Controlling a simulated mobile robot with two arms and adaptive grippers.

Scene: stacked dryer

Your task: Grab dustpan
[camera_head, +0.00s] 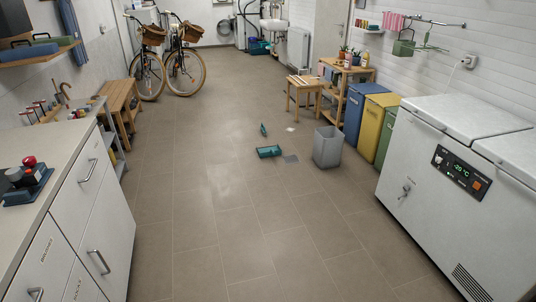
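A teal dustpan (268,151) appears to be lying on the tiled floor near the middle of the room, left of a grey bin. A smaller teal item (264,130), perhaps its brush, is on the floor just behind it and apart from it. Both are small in view, so their details and the handle's direction are hard to tell. Neither of my grippers is in view.
The grey bin (328,147) stands right of the dustpan, near coloured bins and a wooden stool (304,92). A white chest freezer (465,170) is at right, a drawer counter (75,215) at left. Bicycles (168,65) stand far left.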

